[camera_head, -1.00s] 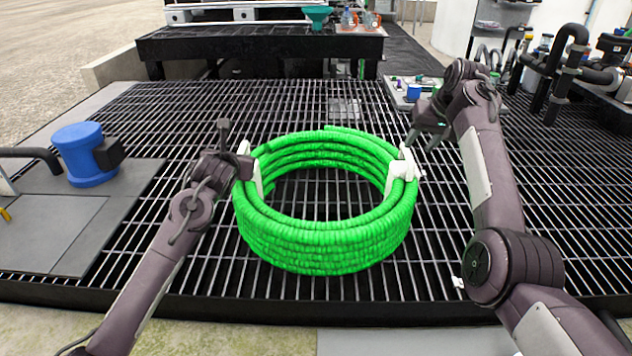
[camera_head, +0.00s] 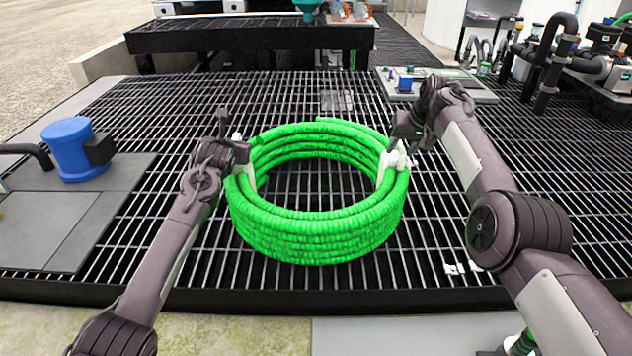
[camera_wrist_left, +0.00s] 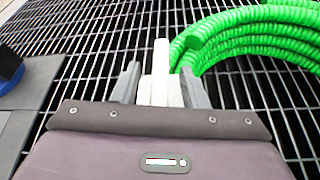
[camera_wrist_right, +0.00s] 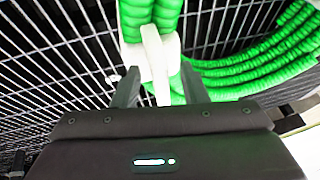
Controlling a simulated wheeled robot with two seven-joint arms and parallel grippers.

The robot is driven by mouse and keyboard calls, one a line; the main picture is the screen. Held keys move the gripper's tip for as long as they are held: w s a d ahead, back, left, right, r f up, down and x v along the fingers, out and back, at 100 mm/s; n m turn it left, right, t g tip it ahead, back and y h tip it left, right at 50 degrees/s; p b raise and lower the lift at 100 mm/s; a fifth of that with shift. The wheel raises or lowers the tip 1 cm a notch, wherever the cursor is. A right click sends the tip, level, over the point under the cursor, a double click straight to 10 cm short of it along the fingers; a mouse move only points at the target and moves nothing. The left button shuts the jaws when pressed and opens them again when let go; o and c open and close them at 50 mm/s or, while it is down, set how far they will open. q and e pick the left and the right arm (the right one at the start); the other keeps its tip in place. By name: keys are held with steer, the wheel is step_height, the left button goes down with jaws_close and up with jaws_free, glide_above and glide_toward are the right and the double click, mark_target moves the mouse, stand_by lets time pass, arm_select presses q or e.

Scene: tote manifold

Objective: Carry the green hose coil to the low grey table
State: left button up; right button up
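The green hose coil (camera_head: 315,235) lies on the dark floor grating, with a white clip on its left side and another white clip (camera_head: 393,165) on its right. My left gripper (camera_head: 240,150) is at the left clip. In the left wrist view that white clip (camera_wrist_left: 160,85) stands between the open fingers; contact is unclear. My right gripper (camera_head: 405,135) is just above the right clip. In the right wrist view its open fingers are on either side of the white clip (camera_wrist_right: 155,60). A dark grey low table (camera_head: 250,38) stands at the back; I cannot tell surely that it is the named one.
A blue motor (camera_head: 72,150) sits on grey plates at the left. A grey panel with a small blue part (camera_head: 404,84) lies behind my right gripper. Black pipes and pumps (camera_head: 560,65) stand at the right. Grating between coil and back table is mostly clear.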

arm_select(q)
steer(key=shift+w+f, duration=0.25)
steer(key=shift+w, duration=0.2)
arm_select(e)
steer(key=shift+w+a+f, duration=0.1)
steer(key=shift+f, duration=0.4)
arm_select(q)
jaws_close()
arm_select(e)
jaws_close()
stand_by(0.6)
arm_select(q)
steer(key=shift+r, duration=0.35)
arm_select(e)
steer(key=shift+w+r, duration=0.1)
steer(key=shift+r, duration=0.25)
